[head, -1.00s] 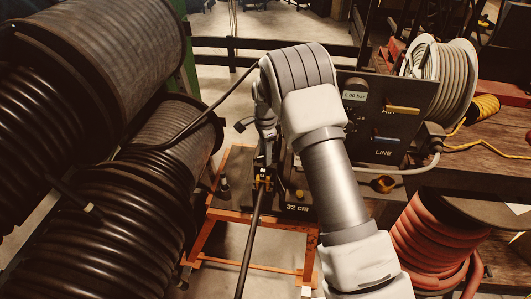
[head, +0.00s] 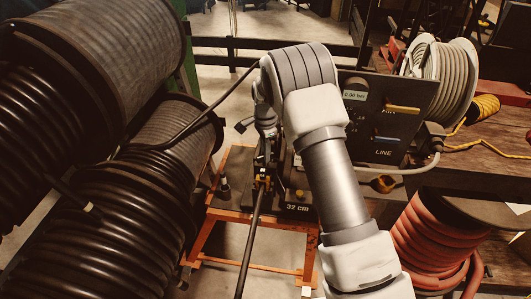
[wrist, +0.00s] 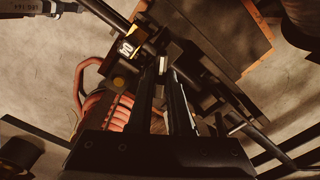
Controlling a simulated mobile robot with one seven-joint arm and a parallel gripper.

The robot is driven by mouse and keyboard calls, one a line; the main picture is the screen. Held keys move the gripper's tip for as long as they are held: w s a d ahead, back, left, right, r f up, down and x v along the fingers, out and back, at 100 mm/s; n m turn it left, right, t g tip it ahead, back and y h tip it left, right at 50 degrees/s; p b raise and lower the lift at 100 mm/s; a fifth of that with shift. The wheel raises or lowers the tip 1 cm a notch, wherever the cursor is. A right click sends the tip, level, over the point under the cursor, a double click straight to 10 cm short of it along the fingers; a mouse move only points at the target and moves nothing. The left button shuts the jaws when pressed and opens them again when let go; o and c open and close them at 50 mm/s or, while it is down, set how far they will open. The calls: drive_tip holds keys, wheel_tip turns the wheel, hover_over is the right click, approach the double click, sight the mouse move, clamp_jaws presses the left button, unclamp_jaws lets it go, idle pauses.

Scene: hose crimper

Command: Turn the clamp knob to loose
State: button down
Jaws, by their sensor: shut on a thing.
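I cannot read the knob's setting. A yellow-edged "04" label (wrist: 126,48) shows beside the fingertips.
Large black hose reels (head: 110,60) fill the left side. The "32 cm" block (head: 297,208) sits on the orange stand (head: 228,214). A panel with yellow and blue levers (head: 400,125) stands behind my arm. A red hose reel (head: 432,240) is at the right.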

drive_tip(key=n, duration=0.3)
drive_tip(key=shift+n+b, duration=0.4)
drive_tip(key=n, duration=0.3)
drive_tip(key=shift+n+b, duration=0.3)
drive_tip(key=shift+n, duration=0.1)
drive_tip(key=n, duration=2.1)
drive_tip(key=shift+n, duration=0.3)
drive_tip(key=c, duration=0.8)
unclamp_jaws()
drive_tip(key=shift+c, duration=0.2)
